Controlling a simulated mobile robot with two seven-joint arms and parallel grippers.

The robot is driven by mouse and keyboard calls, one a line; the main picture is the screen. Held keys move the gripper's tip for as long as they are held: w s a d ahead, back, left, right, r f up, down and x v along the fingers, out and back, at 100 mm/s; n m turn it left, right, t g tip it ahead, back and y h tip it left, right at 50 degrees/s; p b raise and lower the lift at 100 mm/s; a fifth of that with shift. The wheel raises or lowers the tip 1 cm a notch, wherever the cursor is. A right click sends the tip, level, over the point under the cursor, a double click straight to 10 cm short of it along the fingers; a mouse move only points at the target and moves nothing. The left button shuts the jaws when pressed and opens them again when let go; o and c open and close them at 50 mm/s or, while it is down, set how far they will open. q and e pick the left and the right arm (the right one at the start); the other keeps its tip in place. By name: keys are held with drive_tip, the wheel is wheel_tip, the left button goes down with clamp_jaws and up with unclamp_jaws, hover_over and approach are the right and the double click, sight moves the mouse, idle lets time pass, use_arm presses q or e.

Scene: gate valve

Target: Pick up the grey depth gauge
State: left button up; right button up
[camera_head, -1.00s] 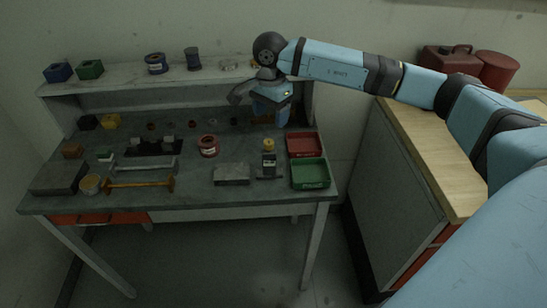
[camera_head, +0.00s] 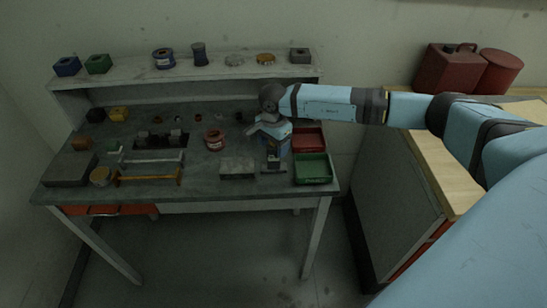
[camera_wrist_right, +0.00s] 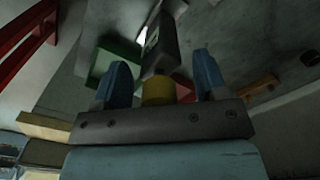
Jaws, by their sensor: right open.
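The grey depth gauge (camera_head: 273,166) appears to be the upright dark grey piece with a flat foot on the bench, between the grey block and the trays. Its upper part is hidden behind my right gripper (camera_head: 272,142) in the head view. In the right wrist view, the gauge's grey body (camera_wrist_right: 160,45) with a pale label and its yellow round top (camera_wrist_right: 158,91) show between the two blue fingers of my right gripper (camera_wrist_right: 162,72). The fingers are open, with visible gaps on both sides of the yellow top. My left gripper is out of view.
A red tray (camera_head: 309,140) and a green tray (camera_head: 313,169) stand close on the right. A grey block (camera_head: 238,168) and a red ring-shaped part (camera_head: 214,140) are on the left. The raised shelf (camera_head: 130,78) behind holds several parts.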

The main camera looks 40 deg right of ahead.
drive_tip(key=shift+f, duration=0.35)
drive_tip(key=c, duration=1.2)
